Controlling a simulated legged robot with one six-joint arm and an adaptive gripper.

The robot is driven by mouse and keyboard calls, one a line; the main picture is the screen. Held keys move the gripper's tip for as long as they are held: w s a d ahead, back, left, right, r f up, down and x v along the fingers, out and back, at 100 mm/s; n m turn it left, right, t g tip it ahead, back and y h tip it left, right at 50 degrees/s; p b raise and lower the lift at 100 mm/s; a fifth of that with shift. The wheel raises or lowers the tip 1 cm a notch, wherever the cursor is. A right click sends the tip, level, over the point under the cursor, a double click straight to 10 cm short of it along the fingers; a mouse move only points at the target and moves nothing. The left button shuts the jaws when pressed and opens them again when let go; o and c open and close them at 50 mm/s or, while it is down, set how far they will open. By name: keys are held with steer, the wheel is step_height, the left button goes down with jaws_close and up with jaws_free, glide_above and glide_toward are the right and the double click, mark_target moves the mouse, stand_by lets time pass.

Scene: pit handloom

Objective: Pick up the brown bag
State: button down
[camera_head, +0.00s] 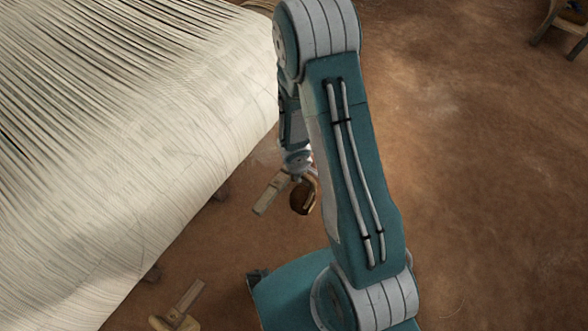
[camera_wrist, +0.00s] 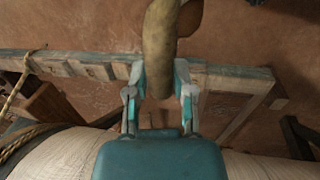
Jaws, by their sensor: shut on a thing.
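The brown bag (camera_head: 303,198) shows in the head view as a small dark-brown rounded shape just below my gripper (camera_head: 299,176), partly hidden by my arm. In the wrist view, the bag (camera_wrist: 160,48) is a long, curved tan-brown form running up to the top edge, where it is cut off. My gripper (camera_wrist: 160,88) has its two fingers on either side of the bag's lower end and is shut on it.
White loom threads (camera_head: 120,130) spread over the left of the head view, beside my arm. A wooden beam (camera_wrist: 235,80) crosses behind the fingers in the wrist view. A wooden piece (camera_head: 178,306) is at the bottom left. Brown floor (camera_head: 490,190) is open on the right.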

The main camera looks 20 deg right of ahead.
steer(key=s+d, duration=0.6)
steer(key=s, duration=0.2)
steer(key=shift+s, duration=0.15)
stand_by(0.4)
stand_by(0.3)
